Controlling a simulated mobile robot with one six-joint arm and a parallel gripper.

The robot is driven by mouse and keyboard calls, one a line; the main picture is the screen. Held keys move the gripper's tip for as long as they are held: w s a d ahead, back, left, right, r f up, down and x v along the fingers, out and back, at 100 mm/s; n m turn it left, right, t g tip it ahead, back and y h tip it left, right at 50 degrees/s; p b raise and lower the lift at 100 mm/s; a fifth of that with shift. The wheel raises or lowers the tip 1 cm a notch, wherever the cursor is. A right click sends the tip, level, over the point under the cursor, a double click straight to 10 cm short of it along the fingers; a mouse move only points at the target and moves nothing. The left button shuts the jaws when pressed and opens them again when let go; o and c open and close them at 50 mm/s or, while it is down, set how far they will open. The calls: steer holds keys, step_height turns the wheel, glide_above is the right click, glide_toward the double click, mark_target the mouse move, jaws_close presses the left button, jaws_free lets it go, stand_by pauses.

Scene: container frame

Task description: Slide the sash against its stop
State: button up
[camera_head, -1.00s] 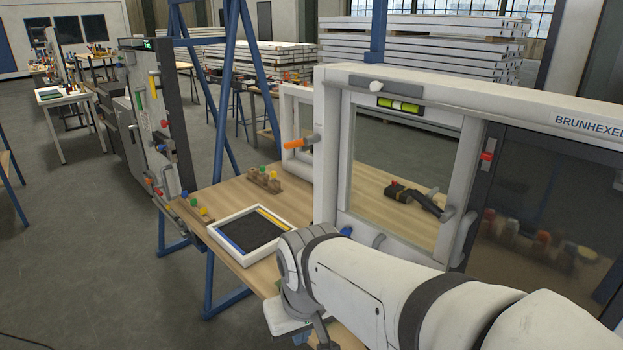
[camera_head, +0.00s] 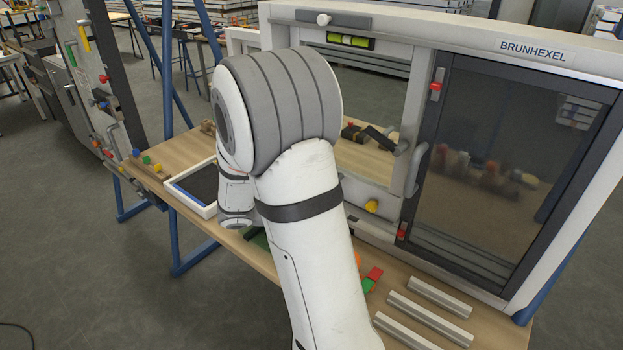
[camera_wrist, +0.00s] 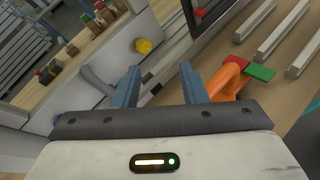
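A dark-framed, glazed sash (camera_head: 505,165) stands in the right part of a white frame (camera_head: 440,35) labelled BRUNHEXEL. A grey bar handle (camera_head: 418,168) is at its left edge. Small red pieces sit near that edge, high (camera_head: 436,86) and low (camera_head: 402,232); I cannot tell which part is the stop. A yellow knob (camera_head: 371,206) is on the lower rail and also shows in the wrist view (camera_wrist: 143,46). My gripper (camera_wrist: 157,80) is open and empty, its blue fingers apart, low by the frame. My arm hides it in the head view.
An orange tool (camera_wrist: 228,80) lies on the bench close to the right finger in the wrist view, beside red and green blocks (camera_head: 372,279). Pale bars (camera_head: 423,318) lie along the bench front. A white-rimmed tray (camera_head: 205,211) is on the left. A spirit level (camera_head: 350,40) is on the top rail.

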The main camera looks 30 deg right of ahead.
steer(key=w+d+f+n+t+h, duration=0.2)
steer(key=w+f+n+t+h, duration=0.25)
steer(key=w+n, duration=0.45)
steer(key=shift+m+t, duration=0.45)
steer(key=shift+m, duration=0.15)
steer(key=d, duration=0.2)
steer(key=w+d, duration=0.1)
steer(key=d, duration=0.2)
steer(key=w+d+p, duration=0.1)
steer(key=d, duration=0.1)
steer(key=shift+w+d, duration=0.2)
steer(key=shift+d, duration=0.2)
steer(key=shift+c, duration=0.5)
jaws_close()
steer(key=shift+s, duration=0.1)
